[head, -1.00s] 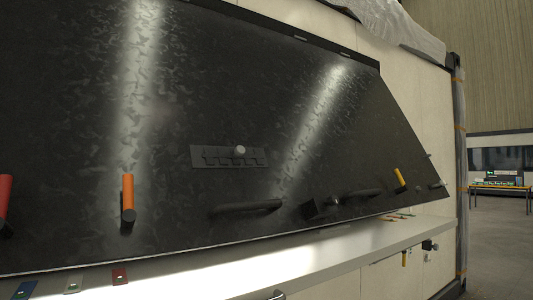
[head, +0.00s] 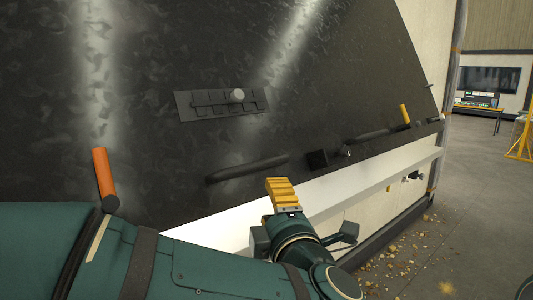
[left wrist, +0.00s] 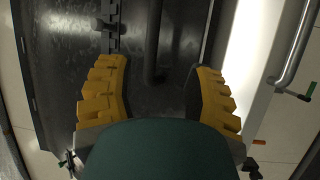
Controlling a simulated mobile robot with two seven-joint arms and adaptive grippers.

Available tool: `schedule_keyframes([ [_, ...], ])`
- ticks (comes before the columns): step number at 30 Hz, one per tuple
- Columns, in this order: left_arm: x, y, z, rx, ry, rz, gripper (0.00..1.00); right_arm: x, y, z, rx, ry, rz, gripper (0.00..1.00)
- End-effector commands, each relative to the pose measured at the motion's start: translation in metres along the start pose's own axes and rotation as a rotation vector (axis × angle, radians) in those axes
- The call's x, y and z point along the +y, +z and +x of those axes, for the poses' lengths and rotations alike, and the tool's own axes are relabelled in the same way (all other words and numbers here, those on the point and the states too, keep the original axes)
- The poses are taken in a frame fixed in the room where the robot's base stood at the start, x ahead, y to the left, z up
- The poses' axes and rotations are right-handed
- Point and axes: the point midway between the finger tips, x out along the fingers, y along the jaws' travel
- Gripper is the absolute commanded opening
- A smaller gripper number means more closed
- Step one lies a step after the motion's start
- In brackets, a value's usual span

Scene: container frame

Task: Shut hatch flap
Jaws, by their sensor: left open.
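The hatch flap (head: 330,90) is a large dark mottled panel that fills much of the head view. It leans outward, its lower edge standing above a white ledge. Two black bar handles sit near that edge, a nearer one (head: 248,168) and a farther one (head: 372,135). My left gripper (head: 281,188) has yellow fingers and is just below and right of the nearer handle in the head view. In the left wrist view its fingers (left wrist: 160,68) are spread, with a black bar (left wrist: 153,45) seen between them; contact cannot be told. My right gripper is out of view.
An orange-handled lever (head: 104,172) and a slotted plate with a pale knob (head: 237,96) are on the flap. The white ledge (head: 375,178) runs below it. Debris (head: 400,250) lies on the floor at right. A metal rail (left wrist: 292,50) shows in the wrist view.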

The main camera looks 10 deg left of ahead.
Motion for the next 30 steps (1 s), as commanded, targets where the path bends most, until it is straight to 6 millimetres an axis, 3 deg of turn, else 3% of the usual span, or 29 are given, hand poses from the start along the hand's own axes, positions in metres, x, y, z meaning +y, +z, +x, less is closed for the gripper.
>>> schedule_keyframes([
  [4, 0.011, -0.007, -0.002, 0.029, 0.005, -0.033, 0.52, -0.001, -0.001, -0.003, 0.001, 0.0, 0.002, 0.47],
  [8, 0.011, -0.008, 0.013, 0.031, 0.004, -0.032, 0.52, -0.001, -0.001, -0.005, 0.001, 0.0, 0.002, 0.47],
  [21, 0.011, -0.01, 0.098, 0.029, 0.003, -0.03, 0.52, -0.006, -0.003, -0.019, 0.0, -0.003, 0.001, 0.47],
  [30, 0.011, -0.01, 0.13, 0.025, 0.004, -0.029, 0.52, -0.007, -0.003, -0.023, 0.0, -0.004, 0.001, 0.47],
])
